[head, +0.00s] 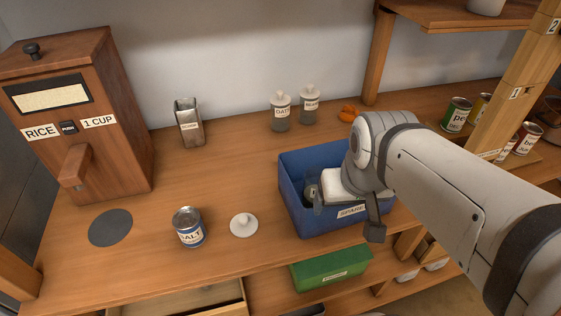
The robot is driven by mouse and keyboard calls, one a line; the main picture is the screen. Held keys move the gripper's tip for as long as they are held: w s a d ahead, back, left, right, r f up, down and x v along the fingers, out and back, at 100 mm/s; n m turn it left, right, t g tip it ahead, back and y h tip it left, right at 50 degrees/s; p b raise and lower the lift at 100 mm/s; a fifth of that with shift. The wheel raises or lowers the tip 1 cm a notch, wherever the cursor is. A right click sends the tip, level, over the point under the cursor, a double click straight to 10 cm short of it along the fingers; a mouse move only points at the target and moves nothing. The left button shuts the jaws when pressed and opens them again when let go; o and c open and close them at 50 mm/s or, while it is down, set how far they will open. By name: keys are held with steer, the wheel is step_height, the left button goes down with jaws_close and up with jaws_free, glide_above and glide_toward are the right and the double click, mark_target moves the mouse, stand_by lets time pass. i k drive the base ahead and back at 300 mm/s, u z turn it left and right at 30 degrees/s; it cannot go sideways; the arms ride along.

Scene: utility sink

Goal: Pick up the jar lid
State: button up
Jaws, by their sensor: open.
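A round white lid with a small knob (243,225) lies on the wooden counter, to the right of the salt can (188,228). The can is blue and white, and its grey top shows. My gripper (346,215) is open, over and partly in front of the blue bin (297,222) labelled SPARE, to the right of the lid and apart from it. Part of the bin's inside is hidden by my gripper and arm. A small dark round thing shows in the bin, too covered to name.
A wooden rice dispenser (75,115) stands at the left, with a dark round mat (110,228) before it. A metal holder (189,122) and two lidded jars (280,112) stand at the back. A green box (332,270) is below. The counter left of the lid's can is partly clear.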

mark_target(244, 224)
steer(key=u, duration=0.05)
steer(key=k, duration=0.5)
steer(key=z, duration=1.5)
steer(key=k, duration=0.8)
steer(key=u, duration=1.15)
steer(key=i, duration=1)
steer(key=u, duration=0.1)
